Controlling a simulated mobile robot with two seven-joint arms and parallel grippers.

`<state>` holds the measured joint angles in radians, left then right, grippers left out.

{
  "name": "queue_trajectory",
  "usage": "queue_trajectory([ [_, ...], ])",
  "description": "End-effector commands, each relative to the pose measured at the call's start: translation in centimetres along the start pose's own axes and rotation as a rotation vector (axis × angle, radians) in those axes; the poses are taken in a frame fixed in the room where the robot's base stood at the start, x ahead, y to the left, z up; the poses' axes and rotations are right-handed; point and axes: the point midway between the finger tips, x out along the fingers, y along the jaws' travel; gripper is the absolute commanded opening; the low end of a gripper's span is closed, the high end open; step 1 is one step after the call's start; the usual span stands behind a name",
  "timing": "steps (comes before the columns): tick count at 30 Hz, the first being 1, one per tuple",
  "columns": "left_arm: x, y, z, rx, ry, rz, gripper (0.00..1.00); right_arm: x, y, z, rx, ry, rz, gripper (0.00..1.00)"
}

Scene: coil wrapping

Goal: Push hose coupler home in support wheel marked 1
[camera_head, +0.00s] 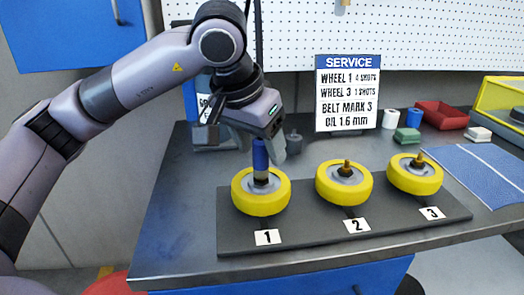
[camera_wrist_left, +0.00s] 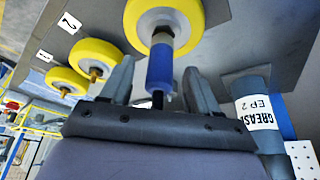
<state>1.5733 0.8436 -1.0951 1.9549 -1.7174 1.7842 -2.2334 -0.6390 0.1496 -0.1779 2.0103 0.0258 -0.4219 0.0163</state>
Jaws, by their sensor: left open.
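The blue hose coupler (camera_head: 260,154) stands upright on the hub of the yellow support wheel (camera_head: 247,204) by the label 1 (camera_head: 267,237). Whether it is fully seated cannot be told. My left gripper (camera_head: 263,146) is open and points down from above, with its fingers either side of the coupler's upper part. In the left wrist view the blue coupler (camera_wrist_left: 159,70) is between the spread fingers of my gripper (camera_wrist_left: 160,80), with gaps on both sides, and its lower end meets the hub of the wheel (camera_wrist_left: 138,13). My right gripper is not in view.
Wheels 2 (camera_head: 343,195) and 3 (camera_head: 415,183) stand to the right on the same dark base plate (camera_head: 345,231), with bare hub fittings. A service sign (camera_head: 347,92) stands behind. A grease cylinder (camera_wrist_left: 256,108) is near my gripper. A blue mat (camera_head: 478,178) lies at right.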

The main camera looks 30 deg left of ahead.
Motion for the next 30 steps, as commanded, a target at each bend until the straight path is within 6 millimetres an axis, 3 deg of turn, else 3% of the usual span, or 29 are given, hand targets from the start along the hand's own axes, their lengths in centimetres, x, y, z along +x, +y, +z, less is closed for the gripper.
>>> queue_trajectory([
  [3, -2.4, 0.1, -0.1, 0.001, 0.003, 0.001, 0.61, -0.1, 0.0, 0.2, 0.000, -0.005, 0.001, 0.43],
  [9, -4.7, 0.1, 0.0, 0.001, 0.001, 0.000, 0.61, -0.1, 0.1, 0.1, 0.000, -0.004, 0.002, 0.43],
  [30, -5.1, 0.0, 0.0, 0.001, -0.001, 0.000, 0.61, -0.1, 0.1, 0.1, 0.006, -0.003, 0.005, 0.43],
])
